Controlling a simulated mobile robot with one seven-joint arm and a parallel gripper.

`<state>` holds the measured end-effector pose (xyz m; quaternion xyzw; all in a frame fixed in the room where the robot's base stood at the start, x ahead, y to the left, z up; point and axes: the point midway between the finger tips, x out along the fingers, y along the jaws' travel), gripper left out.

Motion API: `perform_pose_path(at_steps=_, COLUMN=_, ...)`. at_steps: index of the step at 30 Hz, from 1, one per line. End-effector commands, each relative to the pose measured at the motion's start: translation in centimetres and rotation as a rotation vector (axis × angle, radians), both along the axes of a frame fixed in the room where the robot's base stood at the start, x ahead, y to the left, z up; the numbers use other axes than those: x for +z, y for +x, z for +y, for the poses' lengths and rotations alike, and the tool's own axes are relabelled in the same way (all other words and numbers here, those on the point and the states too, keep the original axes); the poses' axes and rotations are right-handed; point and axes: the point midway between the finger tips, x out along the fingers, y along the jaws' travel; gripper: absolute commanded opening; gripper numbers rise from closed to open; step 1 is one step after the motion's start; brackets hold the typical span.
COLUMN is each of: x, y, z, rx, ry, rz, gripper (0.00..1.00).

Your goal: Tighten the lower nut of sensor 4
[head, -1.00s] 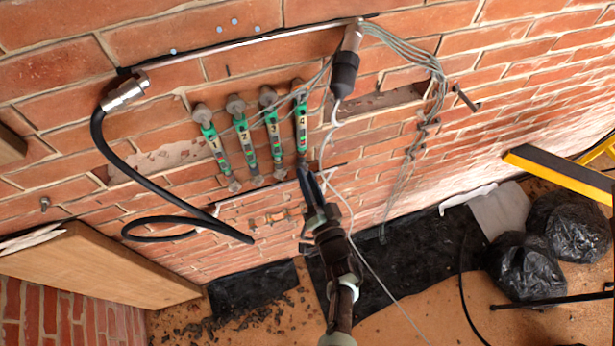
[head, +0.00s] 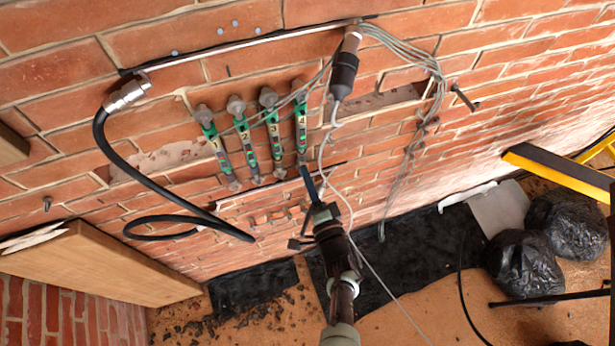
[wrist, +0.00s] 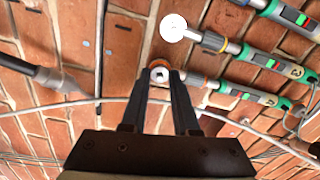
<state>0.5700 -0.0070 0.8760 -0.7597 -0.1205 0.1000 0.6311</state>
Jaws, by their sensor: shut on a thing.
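Sensor 4 (head: 301,124) is the rightmost of the green sensors on the brick wall in the head view. My gripper (head: 305,170) reaches up to its lower end, and its fingers hide most of the lower nut there. In the wrist view a pale round nut (wrist: 159,75) with a dark centre and an orange-brown ring shows between my fingertips (wrist: 161,80). My gripper is shut on this nut.
Sensor 1 (head: 216,147), sensor 2 (head: 245,140) and sensor 3 (head: 274,135) hang close on the left. A thin white cable (head: 321,150) passes near my gripper. A black hose (head: 140,176) loops at left. Black bags (head: 525,262) lie at lower right.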

Motion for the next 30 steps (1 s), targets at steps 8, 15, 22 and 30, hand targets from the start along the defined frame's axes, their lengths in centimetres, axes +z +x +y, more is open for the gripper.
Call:
perform_pose_path(at_steps=8, x=-0.7, y=-0.5, z=-0.1, rx=-0.006, ry=0.006, rz=0.017, gripper=0.0)
perform_pose_path(at_steps=15, x=-0.6, y=-0.4, z=0.0, rx=-0.004, ry=0.006, rz=0.015, gripper=0.5)
perform_pose_path(at_steps=22, x=-0.3, y=-0.2, z=0.0, rx=-0.002, ry=0.004, rz=0.007, gripper=0.59)
perform_pose_path(at_steps=30, x=0.0, y=-1.3, z=-0.6, rx=-0.005, ry=0.003, rz=0.006, gripper=0.59)
